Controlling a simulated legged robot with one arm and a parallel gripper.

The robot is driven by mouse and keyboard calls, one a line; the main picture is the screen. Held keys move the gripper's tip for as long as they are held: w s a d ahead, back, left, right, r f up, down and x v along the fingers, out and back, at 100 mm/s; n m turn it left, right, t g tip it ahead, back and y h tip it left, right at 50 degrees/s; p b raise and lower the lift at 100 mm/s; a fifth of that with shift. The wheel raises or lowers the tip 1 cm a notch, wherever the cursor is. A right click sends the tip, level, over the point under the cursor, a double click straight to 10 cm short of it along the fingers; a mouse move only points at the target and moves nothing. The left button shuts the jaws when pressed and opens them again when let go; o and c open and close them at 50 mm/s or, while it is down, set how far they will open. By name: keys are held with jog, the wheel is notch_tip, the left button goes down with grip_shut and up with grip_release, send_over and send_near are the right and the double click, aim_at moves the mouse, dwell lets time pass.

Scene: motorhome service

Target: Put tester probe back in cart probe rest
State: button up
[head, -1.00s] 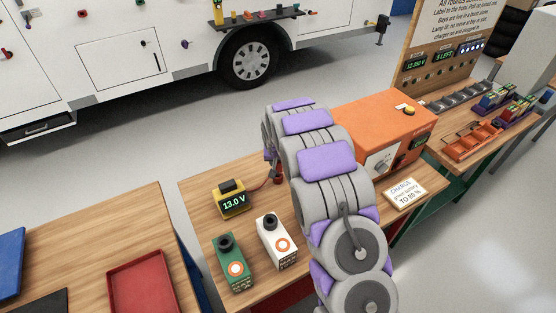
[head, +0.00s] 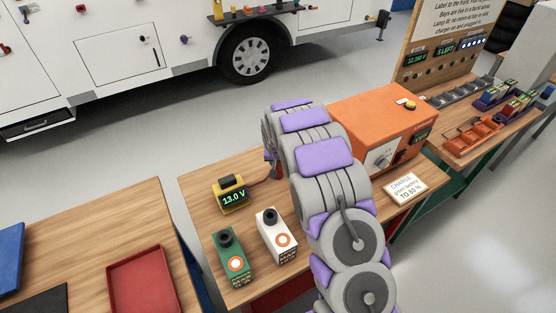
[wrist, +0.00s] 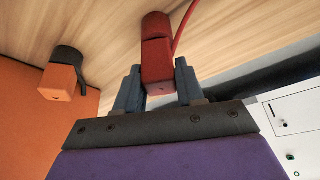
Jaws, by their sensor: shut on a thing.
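The tester (head: 232,197) is a yellow box with a black top on the wooden cart top (head: 205,180); its display reads 13.0 V. A thin red lead runs from it behind my arm. In the wrist view the red probe (wrist: 156,58) sits between the two fingers of my gripper (wrist: 157,78), which is shut on it. A red lead leaves its far end, close to the wood surface; I cannot tell whether the probe touches the wood. In the head view my arm hides the gripper and probe. I cannot make out the probe rest.
Green (head: 232,257) and white (head: 275,236) batteries stand in front of the tester. A large orange charger (head: 385,125) stands right of my arm, beside a charge sign (head: 405,188). An orange block with a black part (wrist: 62,76) shows in the wrist view. A red tray (head: 143,280) lies left.

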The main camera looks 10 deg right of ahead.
jog(key=shift+f, duration=0.15)
jog(key=o, duration=1.1)
jog(key=p+v, duration=0.3)
jog(key=v, duration=1.4)
jog(key=shift+r, duration=0.2)
jog(key=shift+s, duration=0.1)
jog(key=s+d+r+g, duration=0.1)
jog(key=s+r, duration=0.3)
jog(key=s, duration=0.5)
jog(key=s+d+r+g, duration=0.1)
jog(key=s+r+g, duration=0.1)
jog(key=s+r, duration=0.5)
jog(key=s+g, duration=0.1)
jog(key=s, duration=0.9)
jog(key=s+n+g, duration=0.1)
jog(key=s, duration=0.9)
jog(key=s+n+g+y, duration=0.1)
jog(key=s, duration=0.9)
jog(key=shift+a+r, duration=0.3)
jog(key=shift+a, duration=0.1)
